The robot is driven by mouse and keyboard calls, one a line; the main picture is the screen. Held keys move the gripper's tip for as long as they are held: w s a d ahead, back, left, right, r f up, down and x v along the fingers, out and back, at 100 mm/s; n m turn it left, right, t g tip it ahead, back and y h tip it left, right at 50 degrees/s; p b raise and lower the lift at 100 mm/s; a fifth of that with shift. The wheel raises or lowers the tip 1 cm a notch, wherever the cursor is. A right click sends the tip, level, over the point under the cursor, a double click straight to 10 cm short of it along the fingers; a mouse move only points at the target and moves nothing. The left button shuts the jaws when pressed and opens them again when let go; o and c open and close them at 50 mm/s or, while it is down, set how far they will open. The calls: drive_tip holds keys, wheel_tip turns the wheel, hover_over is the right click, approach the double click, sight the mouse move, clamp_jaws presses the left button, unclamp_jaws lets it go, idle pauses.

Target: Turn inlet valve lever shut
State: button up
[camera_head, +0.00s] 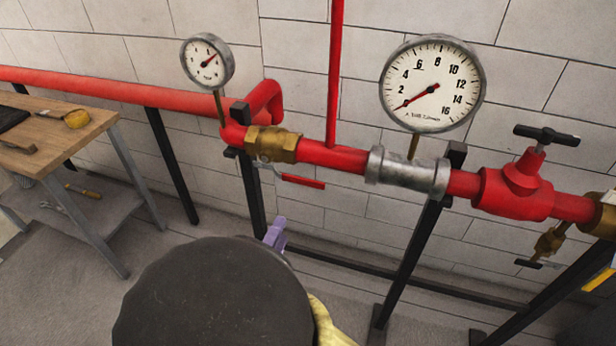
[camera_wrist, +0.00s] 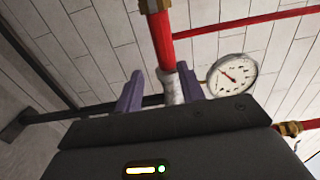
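The brass inlet valve (camera_head: 270,144) sits on the red pipe left of centre in the head view. Its red lever (camera_head: 303,181) hangs just below the valve body and points right, roughly along the pipe with a slight downward tilt. My gripper (camera_head: 275,235) shows as purple fingers below and left of the lever, apart from it and partly hidden by my dark arm link. In the wrist view the two purple fingers (camera_wrist: 158,78) stand apart with no object gripped; a red pipe and grey coupling appear beyond the gap. I cannot make out the lever there.
A large gauge (camera_head: 433,84) and a small gauge (camera_head: 207,61) stand above the pipe. A grey coupling (camera_head: 408,172) and red valve (camera_head: 515,187) lie to the right. Black supports (camera_head: 410,262) stand below. A wooden workbench (camera_head: 50,140) is at left.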

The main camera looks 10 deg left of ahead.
sight(305, 184)
idle(0.3)
drive_tip(key=w, duration=0.5)
drive_tip(key=w+d+p, duration=0.1)
drive_tip(key=w, duration=0.5)
drive_tip(key=w+p, duration=0.1)
drive_tip(key=w, duration=0.5)
drive_tip(key=shift+w+d, duration=0.15)
drive_tip(key=shift+w, duration=0.1)
clamp_jaws()
